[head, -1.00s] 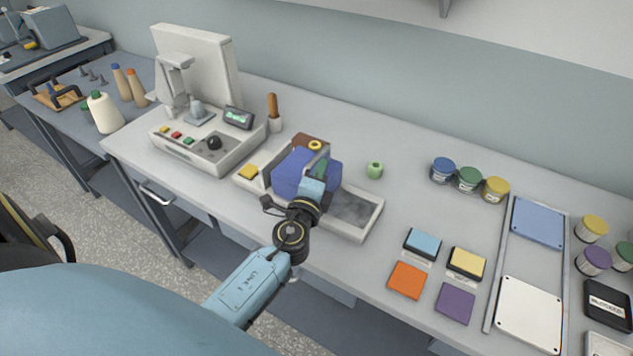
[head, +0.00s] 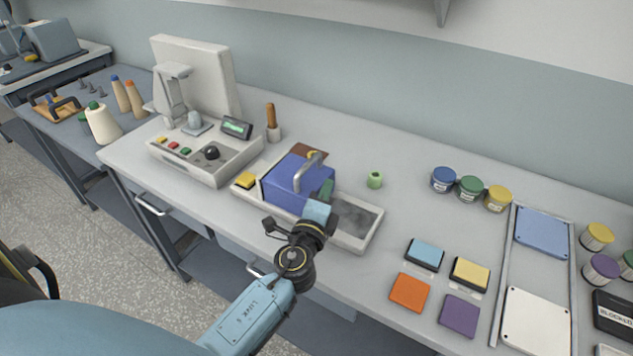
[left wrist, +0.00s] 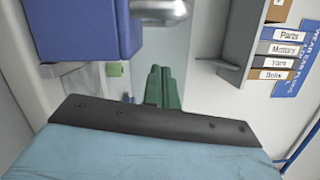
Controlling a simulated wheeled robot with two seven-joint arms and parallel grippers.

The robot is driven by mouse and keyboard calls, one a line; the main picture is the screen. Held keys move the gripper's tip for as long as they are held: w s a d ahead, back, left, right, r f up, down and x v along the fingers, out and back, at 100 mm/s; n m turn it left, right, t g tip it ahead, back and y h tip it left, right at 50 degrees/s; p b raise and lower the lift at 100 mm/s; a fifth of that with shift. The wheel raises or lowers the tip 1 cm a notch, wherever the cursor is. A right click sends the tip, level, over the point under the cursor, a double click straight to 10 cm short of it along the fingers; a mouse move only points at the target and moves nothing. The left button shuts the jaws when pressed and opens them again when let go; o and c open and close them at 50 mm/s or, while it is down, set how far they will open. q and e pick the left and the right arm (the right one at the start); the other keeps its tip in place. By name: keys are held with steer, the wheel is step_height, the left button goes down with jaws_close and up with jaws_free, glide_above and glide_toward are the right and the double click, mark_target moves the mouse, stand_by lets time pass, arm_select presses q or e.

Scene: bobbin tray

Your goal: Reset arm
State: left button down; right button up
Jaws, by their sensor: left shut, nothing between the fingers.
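My left gripper (head: 327,190) has slim green fingers that are closed together with nothing between them. In the head view it is by the right front side of a blue box (head: 287,184) with a grey metal handle (head: 309,172). In the left wrist view the closed fingers (left wrist: 163,88) point away from me. The blue box (left wrist: 85,25) fills the upper left there, and its handle (left wrist: 160,10) is at the top. The fingers look apart from the handle. My right gripper is not in view.
The box sits on a pale tray (head: 376,222) with a grey speckled area. Ink pads, jars and a framed panel are at the right. A small green item (head: 375,180) stands behind the tray.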

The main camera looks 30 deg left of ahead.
arm_select(q)
steer(key=b+v, duration=0.1)
steer(key=v, duration=0.7)
steer(key=shift+s+b, duration=0.15)
steer(key=shift+b, duration=0.15)
